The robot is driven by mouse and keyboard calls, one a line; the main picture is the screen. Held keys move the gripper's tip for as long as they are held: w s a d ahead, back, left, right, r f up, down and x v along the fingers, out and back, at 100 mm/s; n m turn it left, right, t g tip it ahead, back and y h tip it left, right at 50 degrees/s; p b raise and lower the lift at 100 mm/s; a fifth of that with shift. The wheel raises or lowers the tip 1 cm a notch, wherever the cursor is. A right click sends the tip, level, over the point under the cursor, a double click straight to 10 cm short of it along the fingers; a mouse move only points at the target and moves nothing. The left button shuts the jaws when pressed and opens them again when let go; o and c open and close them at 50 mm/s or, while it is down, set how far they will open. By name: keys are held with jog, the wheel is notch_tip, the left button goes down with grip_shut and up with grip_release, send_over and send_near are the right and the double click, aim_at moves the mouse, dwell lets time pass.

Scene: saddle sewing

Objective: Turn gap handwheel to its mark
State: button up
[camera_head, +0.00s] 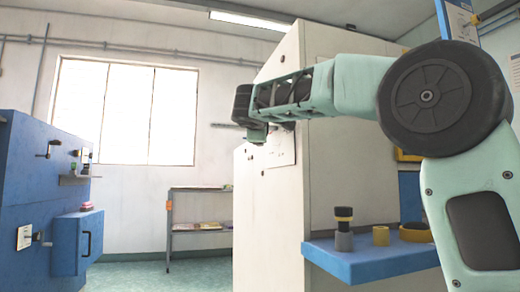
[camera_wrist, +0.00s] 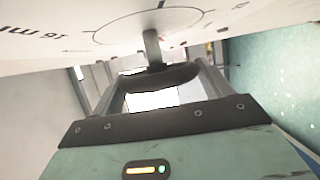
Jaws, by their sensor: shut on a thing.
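The gap handwheel (camera_wrist: 160,77) shows in the wrist view as a dark curved piece at the end of a grey shaft (camera_wrist: 152,46). The shaft comes out of a white dial plate (camera_wrist: 120,28) with a printed circle, ticks and lettering. My gripper (camera_wrist: 157,84) is shut on the handwheel, with one finger on each side. In the head view my gripper (camera_head: 256,131) is at the side face of the tall white cabinet, beside the plate (camera_head: 281,148), and hides the handwheel. I cannot tell where the wheel's pointer stands against the mark.
The tall cream cabinet (camera_head: 270,220) stands in the middle. A blue machine (camera_head: 40,190) stands at left, a grey rack (camera_head: 200,190) behind. The floor between is clear.

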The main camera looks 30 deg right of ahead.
jog(key=f+b, duration=0.1)
jog(key=b, duration=0.2)
jog(key=shift+t+h, duration=0.3)
jog(key=shift+t, duration=0.1)
jog(key=shift+a+r+m+b, duration=0.1)
jog(key=shift+m+b, duration=0.2)
jog(key=shift+b, duration=0.15)
jog(key=shift+r+b, duration=0.25)
jog(key=shift+b, duration=0.3)
jog(key=o, duration=1)
jog(key=shift+s, duration=0.1)
jog(key=f+v, duration=0.1)
jog(key=v, duration=1.6)
jog(key=shift+p, duration=0.3)
